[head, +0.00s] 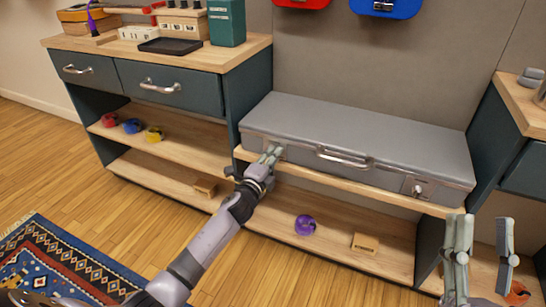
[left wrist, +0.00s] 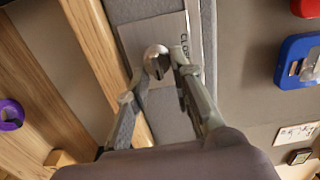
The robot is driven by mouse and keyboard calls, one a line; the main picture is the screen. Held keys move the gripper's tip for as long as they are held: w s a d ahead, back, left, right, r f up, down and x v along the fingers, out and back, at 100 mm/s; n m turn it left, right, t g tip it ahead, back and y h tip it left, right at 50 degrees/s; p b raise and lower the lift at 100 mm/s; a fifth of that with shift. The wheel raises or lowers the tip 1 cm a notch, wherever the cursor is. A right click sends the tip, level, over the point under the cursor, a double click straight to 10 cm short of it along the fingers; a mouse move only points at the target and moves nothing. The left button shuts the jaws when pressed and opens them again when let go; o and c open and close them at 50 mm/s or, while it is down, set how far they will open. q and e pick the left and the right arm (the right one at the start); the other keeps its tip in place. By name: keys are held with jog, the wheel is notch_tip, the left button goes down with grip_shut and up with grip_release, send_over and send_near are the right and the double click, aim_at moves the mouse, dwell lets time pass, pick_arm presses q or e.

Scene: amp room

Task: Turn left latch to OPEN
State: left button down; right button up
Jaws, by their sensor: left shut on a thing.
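A grey case (head: 355,132) lies closed on a wooden shelf, with a handle (head: 343,157) at the middle of its front. My left gripper (head: 271,155) is at the left end of the case's front, and its fingers largely hide the left latch in the head view. In the left wrist view, the left latch's round metal knob (left wrist: 156,58) sits between the fingertips of my left gripper (left wrist: 157,72), which is shut on it. Partly covered lettering starting with "CL" shows beside the knob. The right latch (head: 418,190) is uncovered. My right gripper (head: 481,240) is open and empty at the lower right.
The lower shelf holds a purple object (head: 305,225) and a small wooden block (head: 365,243). Drawers (head: 168,86) and shelves stand at the left. Another cabinet (head: 520,110) borders the case at the right. Red and blue wall items hang above. A patterned rug (head: 60,265) lies on the floor.

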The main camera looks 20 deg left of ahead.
pick_arm(q)
jog(key=shift+d+f, duration=0.1)
dwell(0.3)
jog(key=c, duration=1.5)
grip_release()
jog(key=shift+o, duration=0.2)
jog(key=s, duration=1.2)
